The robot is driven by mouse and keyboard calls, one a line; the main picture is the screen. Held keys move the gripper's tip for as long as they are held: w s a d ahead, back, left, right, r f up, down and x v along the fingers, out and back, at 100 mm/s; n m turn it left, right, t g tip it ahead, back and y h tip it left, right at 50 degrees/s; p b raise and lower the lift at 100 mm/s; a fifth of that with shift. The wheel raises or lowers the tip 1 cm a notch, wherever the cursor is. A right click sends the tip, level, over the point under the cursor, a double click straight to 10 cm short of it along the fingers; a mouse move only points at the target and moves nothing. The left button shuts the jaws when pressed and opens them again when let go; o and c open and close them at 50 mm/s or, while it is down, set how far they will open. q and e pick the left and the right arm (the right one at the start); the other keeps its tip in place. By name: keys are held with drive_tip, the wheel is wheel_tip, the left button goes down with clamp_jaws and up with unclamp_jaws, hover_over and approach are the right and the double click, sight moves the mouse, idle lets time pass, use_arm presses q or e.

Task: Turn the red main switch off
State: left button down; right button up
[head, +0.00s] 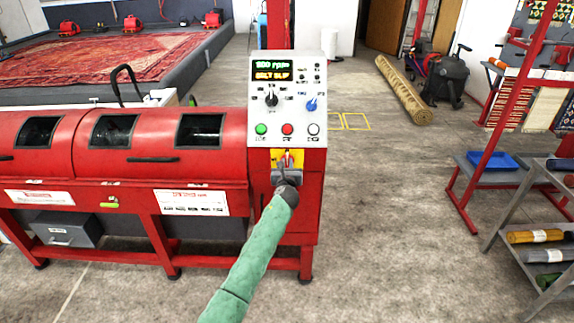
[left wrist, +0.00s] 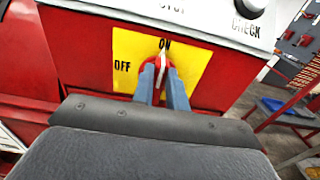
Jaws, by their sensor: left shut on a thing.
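The red main switch (left wrist: 161,66) sits on a yellow plate (left wrist: 125,52) marked OFF at the left and ON at the top. Its white pointer stands upright, toward ON. My left gripper (left wrist: 161,82) is shut on the switch, one finger on each side of it. In the head view the yellow plate (head: 297,158) shows below the white control panel (head: 289,90), and my left gripper (head: 287,178) covers the switch there. The panel display shows green and orange text. My right gripper is not in view.
The red machine (head: 120,150) extends left of the panel. A rolled rug (head: 403,90) lies on the floor at the back right. A rack with a blue tray (head: 493,160) stands at the right. The floor between is clear.

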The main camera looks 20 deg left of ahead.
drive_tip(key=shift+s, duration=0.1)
use_arm(q)
drive_tip(key=shift+a+f+n, duration=0.1)
drive_tip(key=shift+n, duration=0.6)
drive_tip(key=shift+n+b, duration=0.3)
use_arm(e)
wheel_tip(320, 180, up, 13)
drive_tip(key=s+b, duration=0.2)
drive_tip(key=b, duration=0.1)
use_arm(q)
drive_tip(key=n+b, duration=0.1)
drive_tip(key=n, duration=0.4)
drive_tip(key=a+f+n+b, duration=0.1)
drive_tip(key=n, duration=0.4)
drive_tip(key=n+b, duration=0.1)
drive_tip(key=n, duration=0.5)
drive_tip(key=shift+s+a+f+b, duration=0.15)
drive_tip(key=shift+s+f+b, duration=0.1)
drive_tip(key=shift+f+b, duration=0.05)
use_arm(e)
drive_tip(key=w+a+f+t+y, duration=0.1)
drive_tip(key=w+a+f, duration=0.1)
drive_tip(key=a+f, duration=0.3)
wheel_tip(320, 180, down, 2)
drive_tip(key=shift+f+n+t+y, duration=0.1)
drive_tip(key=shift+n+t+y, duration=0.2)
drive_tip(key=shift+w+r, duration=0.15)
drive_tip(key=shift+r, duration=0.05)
